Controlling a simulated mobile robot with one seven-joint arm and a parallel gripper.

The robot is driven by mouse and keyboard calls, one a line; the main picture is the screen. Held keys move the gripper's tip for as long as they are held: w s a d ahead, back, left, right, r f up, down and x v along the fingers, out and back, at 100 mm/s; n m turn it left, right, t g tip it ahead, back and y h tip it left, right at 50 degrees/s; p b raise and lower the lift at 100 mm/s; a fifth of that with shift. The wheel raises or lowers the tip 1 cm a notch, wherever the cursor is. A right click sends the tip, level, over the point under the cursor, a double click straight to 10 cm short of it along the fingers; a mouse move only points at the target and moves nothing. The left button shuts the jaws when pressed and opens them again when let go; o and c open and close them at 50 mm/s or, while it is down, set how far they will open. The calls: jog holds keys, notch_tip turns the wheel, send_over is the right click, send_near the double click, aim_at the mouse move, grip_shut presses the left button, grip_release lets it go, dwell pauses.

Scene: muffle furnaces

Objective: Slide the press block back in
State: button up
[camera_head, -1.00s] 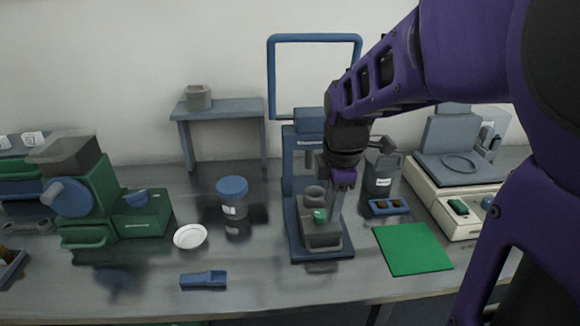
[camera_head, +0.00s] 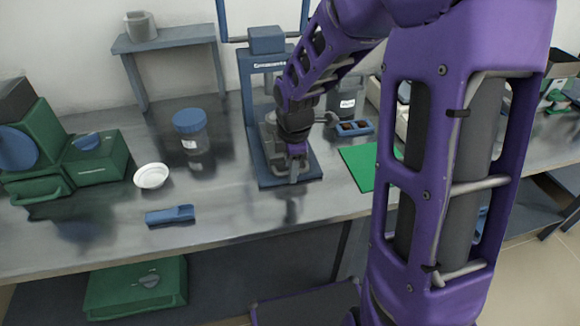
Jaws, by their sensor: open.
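The press (camera_head: 254,105) is a blue frame with a tall handle loop at its top and a flat blue base plate (camera_head: 270,177) on the bench. The grey press block (camera_head: 269,138) shows only in part, on the base between the uprights, at the left of my gripper. The rest of it is hidden behind my wrist. My gripper (camera_head: 295,174) points down over the right front part of the base plate. Its jaws are open, with nothing seen between them. I cannot tell whether a finger touches the block.
A small blue holder (camera_head: 354,128) and a green mat (camera_head: 360,165) lie to the right. My arm covers much of the right side.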

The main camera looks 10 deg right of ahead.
jog(key=shift+c, duration=0.3)
grip_shut()
dwell(1.2)
